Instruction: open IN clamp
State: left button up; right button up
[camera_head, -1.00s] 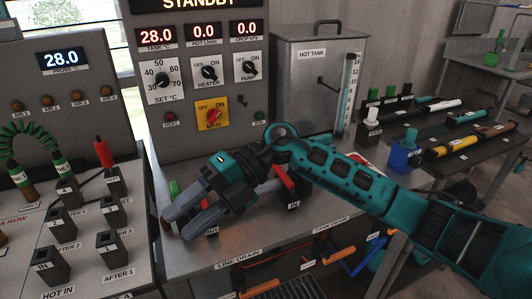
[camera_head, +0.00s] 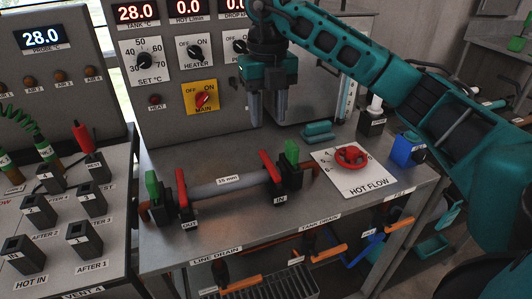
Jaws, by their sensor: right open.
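The IN clamp (camera_head: 290,180) is a dark block at the right end of the grey 15 mm pipe (camera_head: 230,184) on the metal bench. A green tab (camera_head: 292,152) stands up on it, and a red lever (camera_head: 270,167) leans at its left side. I cannot tell for sure whether the clamp is open or closed. The OUT clamp (camera_head: 162,207), with its own green tab (camera_head: 152,186) and red lever (camera_head: 182,187), is at the pipe's left end. My right gripper (camera_head: 268,118) is open and empty, fingers pointing down, above and behind the IN clamp, touching nothing. My left gripper is out of view.
A red HOT FLOW handwheel (camera_head: 350,156) on a white plate is right of the IN clamp. A teal block (camera_head: 317,131) lies behind it, and a blue block (camera_head: 406,148) stands at the right. The control panel (camera_head: 160,120) rises behind the bench.

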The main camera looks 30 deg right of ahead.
aim_at(267, 159)
notch_tip(267, 159, down, 11)
jog(key=shift+r, duration=0.2)
grip_shut()
dwell(0.4)
dwell(0.3)
